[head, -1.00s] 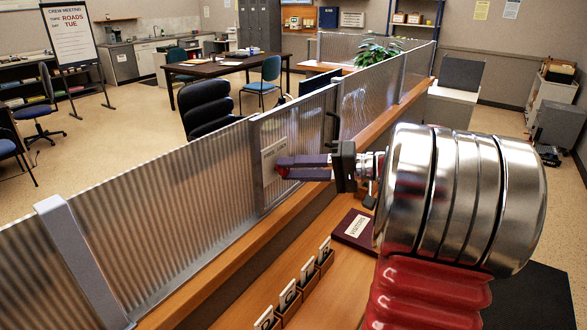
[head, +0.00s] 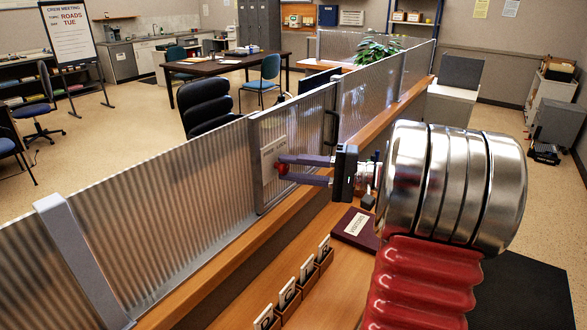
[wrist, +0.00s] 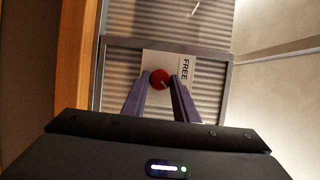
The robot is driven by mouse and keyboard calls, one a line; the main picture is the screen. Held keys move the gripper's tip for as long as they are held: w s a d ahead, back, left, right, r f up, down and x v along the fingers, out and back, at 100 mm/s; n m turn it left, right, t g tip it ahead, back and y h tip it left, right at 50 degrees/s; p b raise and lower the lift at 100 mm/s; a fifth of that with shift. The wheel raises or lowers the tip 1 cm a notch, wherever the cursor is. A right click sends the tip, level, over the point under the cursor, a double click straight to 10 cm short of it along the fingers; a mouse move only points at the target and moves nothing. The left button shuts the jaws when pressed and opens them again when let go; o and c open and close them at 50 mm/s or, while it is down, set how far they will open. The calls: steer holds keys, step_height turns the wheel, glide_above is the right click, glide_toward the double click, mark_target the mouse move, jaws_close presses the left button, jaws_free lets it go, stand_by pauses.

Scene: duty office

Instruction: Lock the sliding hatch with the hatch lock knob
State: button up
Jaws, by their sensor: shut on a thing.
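The sliding hatch (head: 300,118) is a framed corrugated translucent panel in the counter screen, with a dark upright handle (head: 331,127) at its right. It also shows in the wrist view (wrist: 114,72). The hatch lock knob (wrist: 160,78) is red and round and sits on a pale plate (wrist: 183,97) that reads "FREE" beside it. In the head view the knob (head: 281,168) shows at the fingertips. My gripper (head: 286,168) reaches level from the right, its fingers closed on either side of the knob. The fingertips also flank it in the wrist view (wrist: 158,84).
The wooden counter (head: 215,285) runs below the screen. A dark red visitors book (head: 357,228) and several card holders (head: 300,285) lie on it under my arm. A black office chair (head: 206,108) stands behind the screen.

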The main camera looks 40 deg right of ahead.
steer(key=shift+f, duration=0.2)
steer(key=o, duration=1)
steer(key=shift+r, duration=0.1)
steer(key=shift+d, duration=0.1)
steer(key=v, duration=1.3)
steer(key=shift+s+d, duration=0.15)
steer(key=shift+s, duration=0.15)
